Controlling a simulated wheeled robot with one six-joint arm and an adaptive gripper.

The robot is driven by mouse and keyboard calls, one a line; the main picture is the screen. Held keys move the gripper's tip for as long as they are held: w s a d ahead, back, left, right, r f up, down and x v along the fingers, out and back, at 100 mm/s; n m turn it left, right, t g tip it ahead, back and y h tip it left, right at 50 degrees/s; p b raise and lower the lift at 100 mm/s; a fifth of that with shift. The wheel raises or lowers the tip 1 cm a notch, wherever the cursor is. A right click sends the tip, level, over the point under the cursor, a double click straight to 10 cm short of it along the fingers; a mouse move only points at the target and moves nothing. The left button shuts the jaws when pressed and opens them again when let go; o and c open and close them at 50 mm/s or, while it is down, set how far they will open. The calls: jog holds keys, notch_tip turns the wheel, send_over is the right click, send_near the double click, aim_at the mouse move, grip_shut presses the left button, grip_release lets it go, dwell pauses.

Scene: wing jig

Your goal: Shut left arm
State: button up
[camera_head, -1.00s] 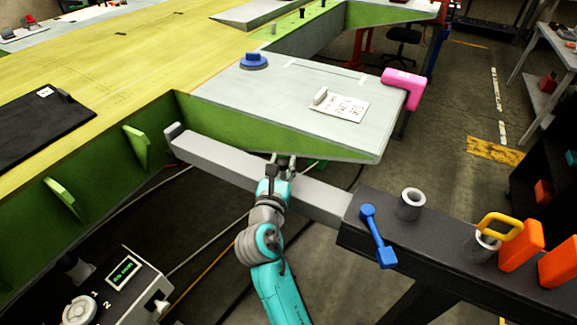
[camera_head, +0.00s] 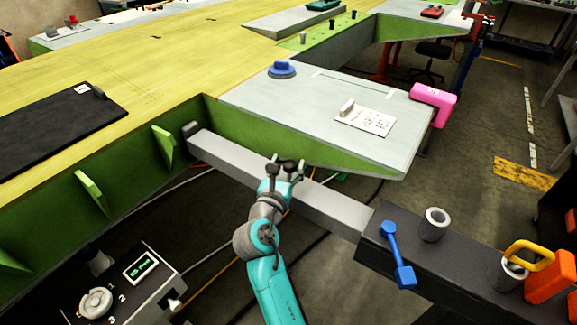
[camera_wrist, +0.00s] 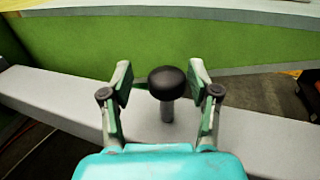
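The left arm (camera_head: 325,205) is a long grey bar running from the dark bench at the right toward the green wing side at the left. A black round-topped knob on a short post stands on the bar; it shows in the wrist view (camera_wrist: 167,84). My gripper (camera_head: 287,165) is over the bar, and in the wrist view (camera_wrist: 164,82) its two fingers are open, one on each side of the knob. I see gaps between the knob and both fingertips. The bar's far left end, with a dark pad (camera_head: 190,129), is close to the green side; I cannot tell if it touches.
The dark bench (camera_head: 400,265) holds a blue lever (camera_head: 398,254), a grey cylinder (camera_head: 434,224) and a yellow handle (camera_head: 528,253). A control box (camera_head: 130,285) stands at lower left. Cables lie on the floor.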

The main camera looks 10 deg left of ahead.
jog(key=s, duration=1.2)
jog(key=shift+a, duration=0.15)
jog(key=s+d+f+m+g+y, duration=0.2)
jog(key=s+d+f+m, duration=0.45)
jog(key=d+f, duration=0.4)
jog(key=s+d+f+m+g+y, duration=0.1)
jog(key=s+d+f+m, duration=0.5)
jog(key=s+d+f, duration=0.4)
jog(key=s+d+r+m, duration=0.3)
jog(key=s+d+m, duration=0.1)
jog(key=s+m, duration=0.3)
jog(key=s+d+r+m+h, duration=0.1)
jog(key=s+d+r+m, duration=0.2)
jog(key=s+m, duration=0.5)
jog(key=s+d+r+m+h, duration=0.1)
jog(key=s+d+r+m, duration=0.1)
jog(key=s+d+m, duration=0.4)
jog(key=s+m, duration=0.2)
jog(key=shift+s+r, duration=0.35)
jog(key=shift+r, duration=0.05)
